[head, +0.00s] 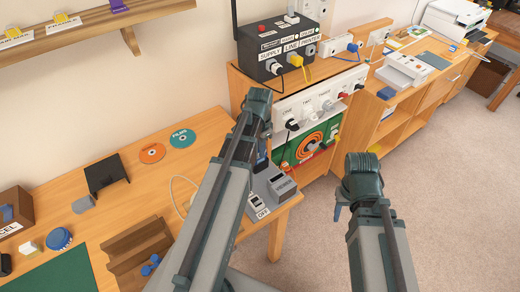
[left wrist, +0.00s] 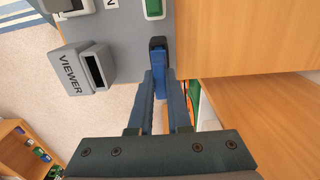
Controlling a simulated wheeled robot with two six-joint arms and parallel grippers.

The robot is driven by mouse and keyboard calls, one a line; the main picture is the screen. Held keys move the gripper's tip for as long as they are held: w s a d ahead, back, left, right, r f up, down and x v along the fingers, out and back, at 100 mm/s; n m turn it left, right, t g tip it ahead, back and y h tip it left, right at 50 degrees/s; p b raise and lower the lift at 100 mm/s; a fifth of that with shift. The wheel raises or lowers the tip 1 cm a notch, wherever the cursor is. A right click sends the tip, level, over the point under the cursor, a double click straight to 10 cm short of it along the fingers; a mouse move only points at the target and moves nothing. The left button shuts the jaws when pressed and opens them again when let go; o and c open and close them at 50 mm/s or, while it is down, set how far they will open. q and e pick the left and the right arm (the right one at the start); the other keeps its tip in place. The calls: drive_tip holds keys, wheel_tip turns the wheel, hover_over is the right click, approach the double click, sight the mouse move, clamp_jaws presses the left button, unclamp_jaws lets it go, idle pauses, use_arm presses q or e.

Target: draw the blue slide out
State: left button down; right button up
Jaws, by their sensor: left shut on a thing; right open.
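My left gripper (left wrist: 158,80) is shut on the blue slide (left wrist: 158,62), a narrow blue piece with a dark cap at the edge of a grey panel (left wrist: 125,35). Whether the slide's lower part is still inside the panel cannot be told. In the head view my left gripper (head: 262,162) points down at the grey panel, largely hidden by my own arm, and I cannot make out the slide clearly there. A grey block marked VIEWER (left wrist: 86,70), with a slot, stands on the panel beside the slide. My right gripper (head: 339,211) is open and empty, away from the desk over the floor.
A green switch (left wrist: 153,8) sits near the slide. Behind is a black box (head: 275,45) with plugs and cables, above a white socket strip (head: 310,105). Discs, a black stand (head: 105,174) and a wooden rack (head: 140,245) lie on the left desk. Carpet is clear at right.

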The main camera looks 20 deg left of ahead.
use_arm(q)
drive_tip(key=shift+f+b, duration=1.1)
drive_tip(key=shift+f, duration=0.05)
drive_tip(key=c, duration=0.8)
unclamp_jaws()
drive_tip(key=shift+r, duration=0.1)
wheel_tip(320, 180, up, 14)
drive_tip(key=p, duration=1.4)
drive_tip(key=shift+d, duration=0.1)
drive_tip(key=s+d, duration=0.4)
drive_tip(key=d, duration=0.3)
drive_tip(key=s+d+n, duration=0.1)
drive_tip(key=s+d, duration=0.3)
drive_tip(key=d, duration=0.3)
drive_tip(key=s+d+n+y, duration=0.1)
drive_tip(key=s+d, duration=0.3)
drive_tip(key=d, duration=0.2)
drive_tip(key=shift+s+d, duration=0.4)
